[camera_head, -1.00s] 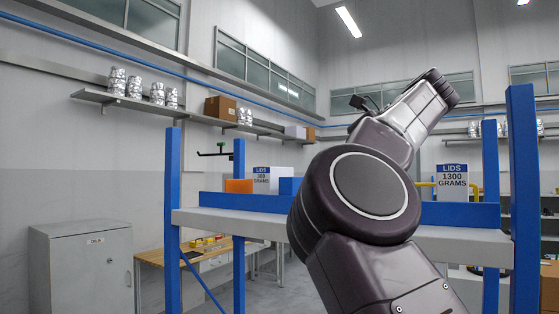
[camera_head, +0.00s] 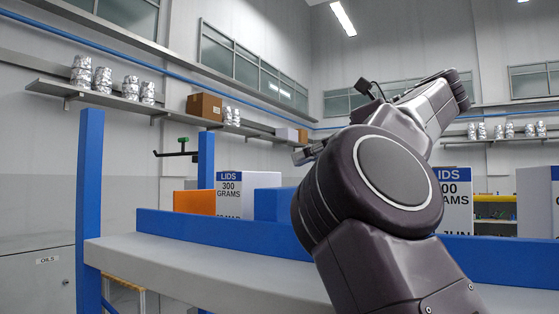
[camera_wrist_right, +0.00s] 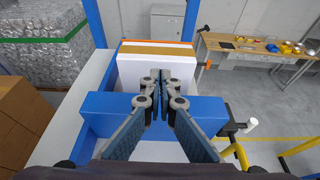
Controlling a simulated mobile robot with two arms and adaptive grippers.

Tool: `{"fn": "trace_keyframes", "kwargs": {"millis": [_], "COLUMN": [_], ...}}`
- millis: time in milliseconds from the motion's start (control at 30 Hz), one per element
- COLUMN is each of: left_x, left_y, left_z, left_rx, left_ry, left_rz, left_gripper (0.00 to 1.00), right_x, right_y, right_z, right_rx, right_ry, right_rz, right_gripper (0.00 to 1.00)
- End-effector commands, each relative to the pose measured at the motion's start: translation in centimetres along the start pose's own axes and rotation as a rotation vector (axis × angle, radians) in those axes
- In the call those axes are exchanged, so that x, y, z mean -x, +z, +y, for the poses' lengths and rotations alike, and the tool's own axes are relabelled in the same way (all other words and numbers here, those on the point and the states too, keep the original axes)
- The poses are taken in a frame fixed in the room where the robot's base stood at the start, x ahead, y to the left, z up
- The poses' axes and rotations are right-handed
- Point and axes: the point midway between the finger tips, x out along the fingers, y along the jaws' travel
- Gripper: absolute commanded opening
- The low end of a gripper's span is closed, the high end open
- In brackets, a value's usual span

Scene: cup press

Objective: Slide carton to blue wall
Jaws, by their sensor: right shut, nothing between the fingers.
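The white carton (camera_head: 262,180), printed LIDS 300 GRAMS, stands on the grey shelf (camera_head: 190,265) behind a low blue wall (camera_head: 200,230). A blue block (camera_head: 272,205) stands at its right side. My right gripper (camera_head: 305,154) is up to the right of the carton, partly hidden by my own arm. In the right wrist view the gripper (camera_wrist_right: 161,76) is shut and empty, over the blue part (camera_wrist_right: 105,105), with its tips in front of the white carton (camera_wrist_right: 130,70). I cannot tell whether they touch it. My left gripper is not in view.
An orange box (camera_head: 194,202) stands left of the carton. Another LIDS carton (camera_head: 455,205) is partly hidden behind my arm. A blue post (camera_head: 89,200) rises at the shelf's left end. Brown boxes (camera_wrist_right: 20,110) and foil-wrapped goods (camera_wrist_right: 45,50) lie left in the wrist view.

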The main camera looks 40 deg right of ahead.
Motion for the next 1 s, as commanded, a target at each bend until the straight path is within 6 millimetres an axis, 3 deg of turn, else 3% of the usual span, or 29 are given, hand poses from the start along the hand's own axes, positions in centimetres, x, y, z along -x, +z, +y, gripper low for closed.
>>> {"fn": "trace_keyframes", "kwargs": {"millis": [167, 633, 767, 1000], "left_x": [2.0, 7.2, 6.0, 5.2], "left_y": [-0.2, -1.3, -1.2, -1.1], "left_z": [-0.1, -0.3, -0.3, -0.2], "left_rx": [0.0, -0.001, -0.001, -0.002], "left_ry": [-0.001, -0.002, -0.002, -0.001], "left_rz": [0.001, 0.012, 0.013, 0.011], "left_gripper": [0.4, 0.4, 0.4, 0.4], "right_x": [-2.2, -10.7, -11.3, -11.4], "right_y": [1.2, 4.3, 2.5, 2.1], "right_z": [0.0, 0.1, 0.0, 0.0], "right_rx": [0.0, -0.001, 0.0, -0.002], "right_ry": [0.0, 0.001, -0.001, 0.001], "right_rz": [0.007, 0.004, 0.001, 0.005], "right_gripper": [0.0, 0.0, 0.0, 0.0]}}
